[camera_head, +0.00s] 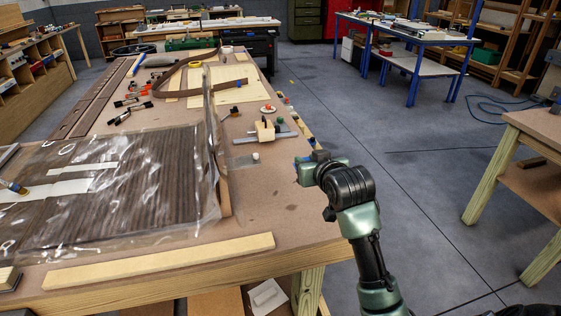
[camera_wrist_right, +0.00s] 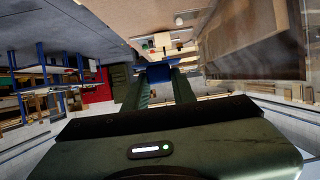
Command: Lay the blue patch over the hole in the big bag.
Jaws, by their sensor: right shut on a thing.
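The big clear bag (camera_head: 150,228) lies over dark striped veneer on the workbench, wrinkled and glossy. Its right edge stands up beside a brown strip. I cannot make out the hole in it. My left gripper is in neither view.
The workbench (camera_head: 285,210) has bare board right of the bag. A pale wooden strip (camera_head: 160,262) lies along its front edge. A wooden block (camera_head: 265,131), a small white piece and several tools lie behind. A blue table (camera_head: 400,30) stands beyond open floor.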

